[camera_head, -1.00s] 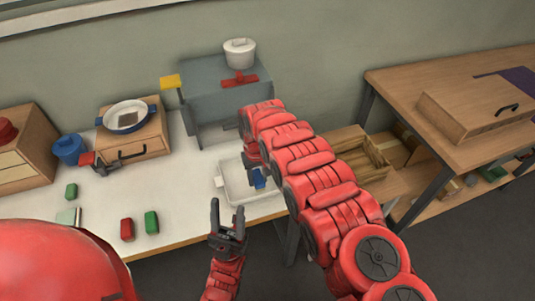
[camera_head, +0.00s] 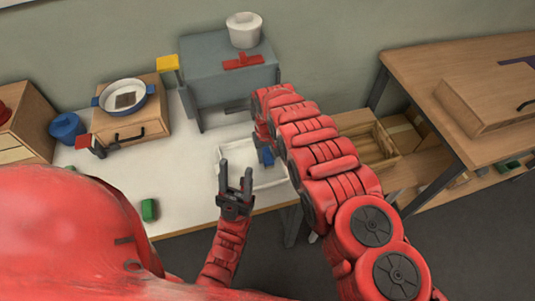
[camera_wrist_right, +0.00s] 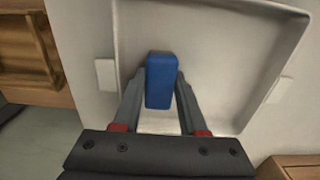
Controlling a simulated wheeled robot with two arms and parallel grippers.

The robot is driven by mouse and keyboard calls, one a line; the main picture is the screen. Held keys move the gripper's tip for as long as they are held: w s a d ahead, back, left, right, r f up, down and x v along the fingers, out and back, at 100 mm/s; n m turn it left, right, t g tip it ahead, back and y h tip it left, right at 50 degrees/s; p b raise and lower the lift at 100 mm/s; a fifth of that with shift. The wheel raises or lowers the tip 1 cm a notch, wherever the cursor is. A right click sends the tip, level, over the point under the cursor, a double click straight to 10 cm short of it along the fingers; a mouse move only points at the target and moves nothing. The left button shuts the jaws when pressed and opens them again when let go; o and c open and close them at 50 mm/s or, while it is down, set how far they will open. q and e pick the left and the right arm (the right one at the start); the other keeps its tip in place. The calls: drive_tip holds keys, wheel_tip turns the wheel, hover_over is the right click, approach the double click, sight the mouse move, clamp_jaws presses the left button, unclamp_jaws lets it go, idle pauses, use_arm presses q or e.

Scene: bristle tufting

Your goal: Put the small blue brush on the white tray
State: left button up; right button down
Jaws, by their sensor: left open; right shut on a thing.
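The small blue brush (camera_wrist_right: 161,80) is a blue block between the fingers of my right gripper (camera_wrist_right: 161,92), which is shut on it. The white tray (camera_wrist_right: 225,65) lies beneath it in the right wrist view; I cannot tell whether the brush touches the tray floor. In the head view the brush (camera_head: 267,156) shows as a bit of blue over the tray (camera_head: 270,182), and my right arm hides part of both. My left gripper (camera_head: 236,178) is open and empty, in front of the tray's left side in the picture.
A grey machine (camera_head: 228,82) with a red cross-shaped part and a white pot (camera_head: 243,30) stands behind the tray. A green block (camera_head: 149,210), a blue cup (camera_head: 66,127) and a drawer box with a blue-rimmed pan (camera_head: 125,97) are to the left. A wooden crate (camera_head: 370,145) is right.

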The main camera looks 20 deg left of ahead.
drive_tip(key=c, duration=0.8)
unclamp_jaws()
drive_tip(key=shift+f, duration=0.15)
drive_tip(key=o, duration=0.4)
drive_tip(key=shift+w+f, duration=0.1)
drive_tip(key=shift+w, duration=0.1)
drive_tip(key=shift+c, duration=0.2)
drive_tip(key=shift+s, duration=0.1)
